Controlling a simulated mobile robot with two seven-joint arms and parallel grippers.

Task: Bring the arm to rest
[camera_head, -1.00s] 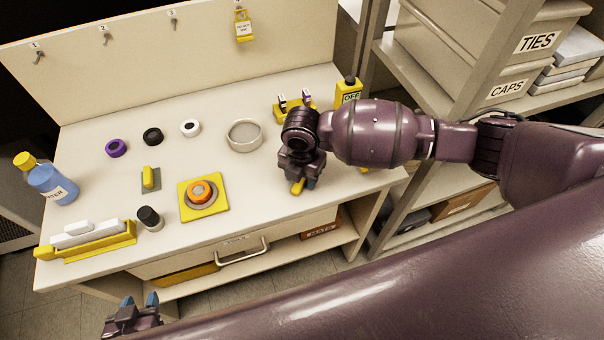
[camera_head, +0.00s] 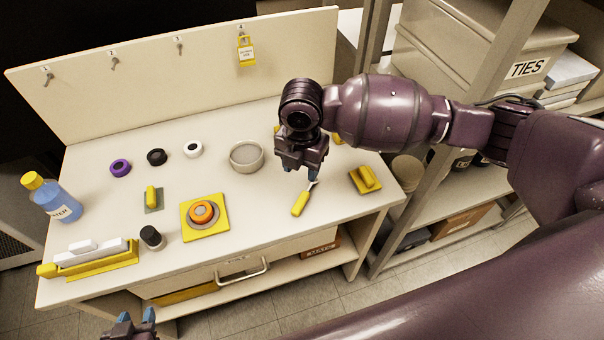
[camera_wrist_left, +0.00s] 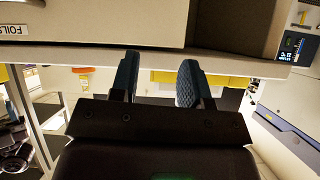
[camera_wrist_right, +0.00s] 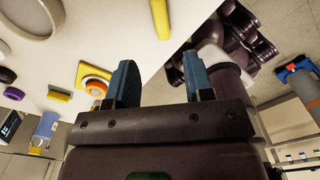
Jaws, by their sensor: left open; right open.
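My right arm reaches in from the right in the head view. Its gripper (camera_head: 303,167) is open above the table (camera_head: 240,205), just beyond a yellow-handled tool (camera_head: 300,204) lying there. In the right wrist view both blue fingers (camera_wrist_right: 160,82) stand apart with nothing held between them. The tool's yellow handle (camera_wrist_right: 160,18) shows beyond them. My left gripper (camera_head: 130,328) is low at the bottom edge of the head view, in front of the table. In the left wrist view its fingers (camera_wrist_left: 158,82) are apart and empty.
A grey dish (camera_head: 247,155), an orange button on a yellow plate (camera_head: 190,232) and a yellow block (camera_head: 366,180) stand near the right gripper. A blue bottle (camera_head: 53,203) stands far left. Shelving with a TIES bin (camera_head: 470,40) is at the right.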

